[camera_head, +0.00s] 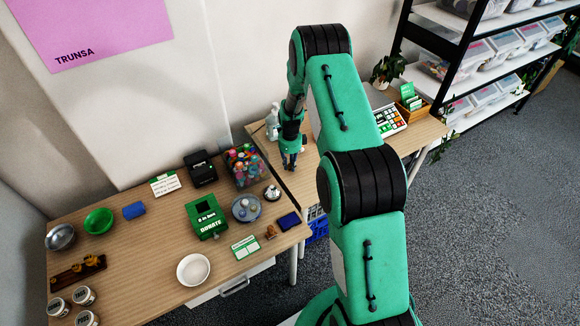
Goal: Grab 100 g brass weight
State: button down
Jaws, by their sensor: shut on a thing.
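Several brass weights (91,262) of different sizes stand in a dark wooden block (70,278) at the left of the left table. I cannot read which one is 100 g. My gripper (290,166) points down near the left end of the right table, far to the right of the block. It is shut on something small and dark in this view. I cannot make out what that thing is, as the fingers cover most of it.
The left table (150,235) holds a white bowl (194,269), a green donation box (207,217), a green bowl (98,221), a metal bowl (61,237), lidded jars (84,296) and a service bell (272,193). A keypad device (391,121) stands on the right table.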

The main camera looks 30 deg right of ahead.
aim_at(290, 165)
jog(key=shift+r, duration=0.55)
notch_tip(290, 165, up, 2)
jog(key=shift+s, duration=0.15)
jog(key=s+a, duration=0.1)
jog(key=s, duration=0.4)
jog(key=s+a+p, duration=0.1)
jog(key=s+a, duration=0.1)
jog(key=s, duration=0.3)
jog(key=s+a+r, duration=0.1)
jog(key=s+a, duration=0.1)
jog(key=s, duration=0.3)
jog(key=shift+r, duration=0.1)
